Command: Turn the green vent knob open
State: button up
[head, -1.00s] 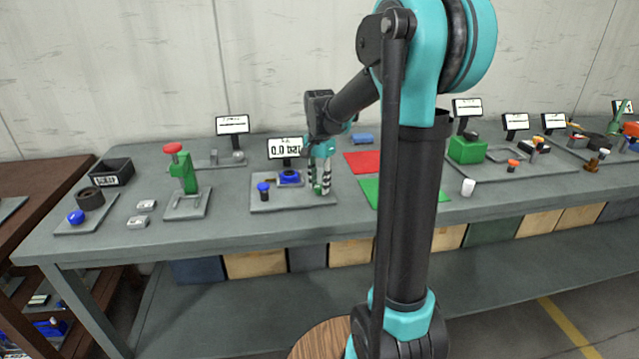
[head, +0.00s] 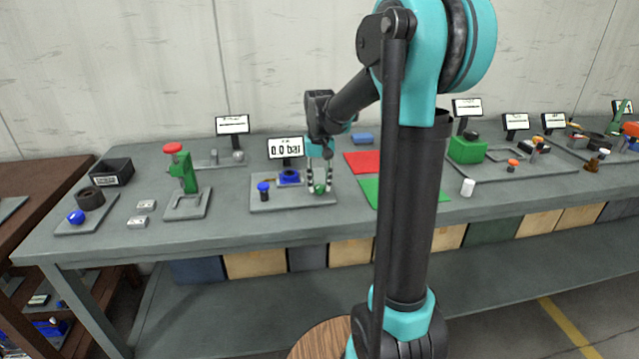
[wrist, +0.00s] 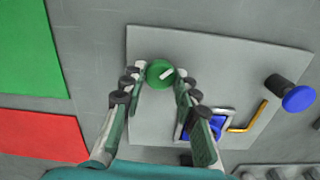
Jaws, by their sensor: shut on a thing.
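The green vent knob (head: 320,189) sits on the right part of a grey plate (head: 262,204) on the bench. In the wrist view the knob (wrist: 159,73) is round, with a white pointer mark slanting toward the upper right. My gripper (head: 319,186) points down over the knob, one finger on each side. It is shut on the knob; the wrist view shows both fingertips (wrist: 157,77) flanking it. A display (head: 285,149) behind the plate reads 0.0 bar.
On the same plate are a blue knob (head: 263,188) and a blue part (head: 289,177). A red mat (head: 365,162) and a green mat (head: 420,190) lie to the right. A green press with a red top (head: 173,149) stands to the left.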

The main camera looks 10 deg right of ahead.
aim_at(320, 187)
jog(key=n, duration=0.4)
jog(key=shift+n, duration=0.3)
jog(key=n, duration=0.4)
jog(key=shift+n, duration=0.3)
jog(key=o, duration=1.2)
jog(key=shift+c, duration=0.2)
notch_tip(320, 187, up, 12)
